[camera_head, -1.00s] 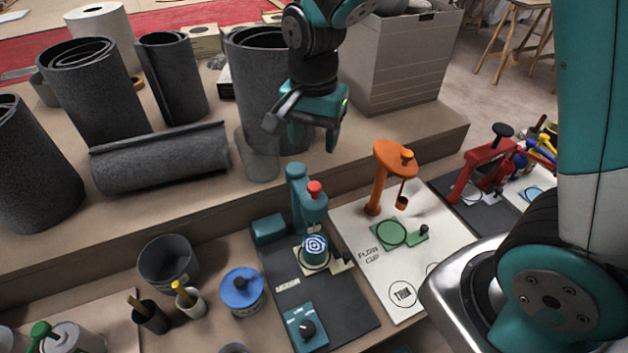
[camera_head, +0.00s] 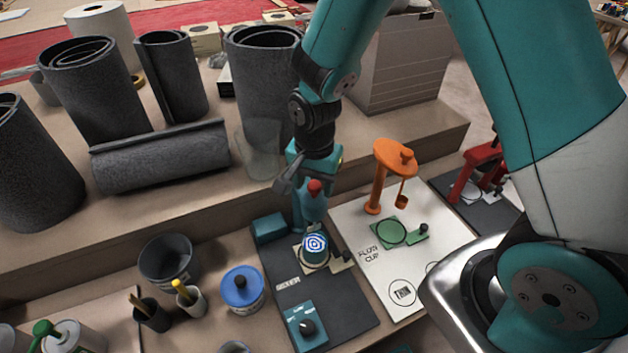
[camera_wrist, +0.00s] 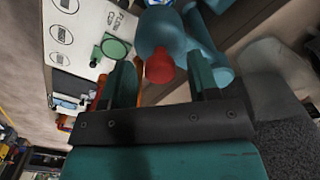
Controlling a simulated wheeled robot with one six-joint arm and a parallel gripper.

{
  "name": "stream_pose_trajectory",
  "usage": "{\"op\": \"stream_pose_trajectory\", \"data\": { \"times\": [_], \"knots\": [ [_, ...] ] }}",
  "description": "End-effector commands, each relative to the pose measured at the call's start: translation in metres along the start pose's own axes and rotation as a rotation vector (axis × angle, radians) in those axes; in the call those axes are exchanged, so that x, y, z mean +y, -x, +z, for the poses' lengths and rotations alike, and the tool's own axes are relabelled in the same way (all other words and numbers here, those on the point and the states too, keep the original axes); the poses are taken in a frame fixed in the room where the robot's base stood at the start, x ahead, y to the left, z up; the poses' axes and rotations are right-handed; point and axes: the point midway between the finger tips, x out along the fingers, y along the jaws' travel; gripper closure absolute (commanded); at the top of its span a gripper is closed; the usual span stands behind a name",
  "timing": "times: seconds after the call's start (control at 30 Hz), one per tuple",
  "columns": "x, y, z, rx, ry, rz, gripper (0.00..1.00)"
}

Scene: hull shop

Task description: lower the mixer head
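The teal mixer head (camera_head: 314,208) stands raised above a cup with a blue-and-white ringed top (camera_head: 314,245). A red knob (camera_head: 315,187) sits on top of the head. In the wrist view the red knob (camera_wrist: 159,67) lies between the two fingers of my gripper (camera_wrist: 164,78), with room on both sides. My gripper (camera_head: 308,180) is open, just above and behind the mixer head. Whether a finger touches the head cannot be told. My gripper hides part of the mixer's column.
The mixer stands on a dark board (camera_head: 350,318) with a teal dial box (camera_head: 305,328). An orange stand (camera_head: 378,190) on a white board (camera_head: 355,215) is close on the right. A blue-lidded can (camera_head: 242,290) and a dark bucket (camera_head: 168,262) are left. Grey rolls stand behind.

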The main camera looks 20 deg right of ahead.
Motion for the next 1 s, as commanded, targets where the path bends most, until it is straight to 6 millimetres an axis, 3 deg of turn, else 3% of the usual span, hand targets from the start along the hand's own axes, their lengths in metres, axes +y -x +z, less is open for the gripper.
{"op": "stream_pose_trajectory", "data": {
  "times": [0.03,0.2,0.23,0.37,0.43,0.7,0.8,1.0],
  "knots": [
    [0.0,0.0,0.0,0.0,0.0,0.0,0.57],
    [0.0,0.0,0.0,0.0,0.0,0.0,0.96],
    [0.0,0.0,0.0,0.0,0.0,0.0,1.0],
    [0.0,-0.003,0.0,0.0,0.0,0.001,1.0],
    [0.0,-0.014,0.0,-0.001,0.0,0.002,1.0],
    [0.001,-0.086,0.0,-0.002,0.0,0.003,1.0],
    [0.001,-0.102,0.0,-0.002,0.0,0.003,1.0],
    [0.0,-0.111,0.0,-0.001,0.0,0.001,1.0]
  ]
}}
